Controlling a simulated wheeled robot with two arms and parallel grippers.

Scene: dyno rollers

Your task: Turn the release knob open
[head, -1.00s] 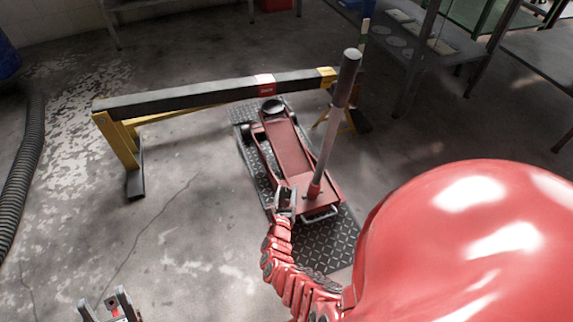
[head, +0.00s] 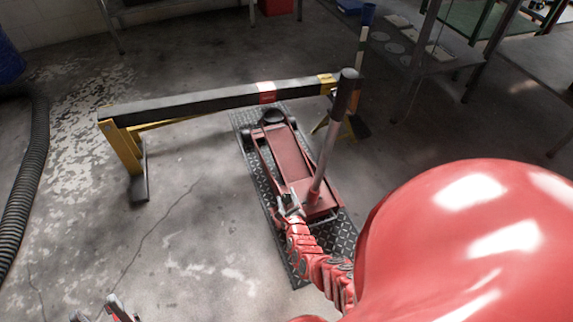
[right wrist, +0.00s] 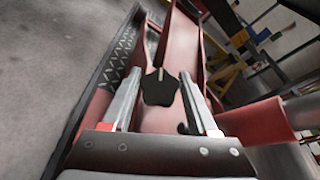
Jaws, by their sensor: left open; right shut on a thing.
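The release knob (right wrist: 160,88) is a dark, lobed knob with a pale mark near its upper edge, on the red floor jack (head: 291,155). In the right wrist view it sits between the two fingers of my right gripper (right wrist: 163,100), which is shut on it. In the head view the right gripper (head: 288,204) is at the near end of the jack, left of the foot of its handle (head: 326,150). The knob is too small to make out there. My left gripper (head: 102,308) is open and empty, low at the left edge, partly cut off.
The jack stands on a dark diamond-plate mat (head: 255,165). A black beam on yellow legs (head: 210,101) spans behind it. A ribbed hose (head: 30,175) lies far left. Metal benches (head: 440,55) stand at the back right. The floor left of the jack is clear.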

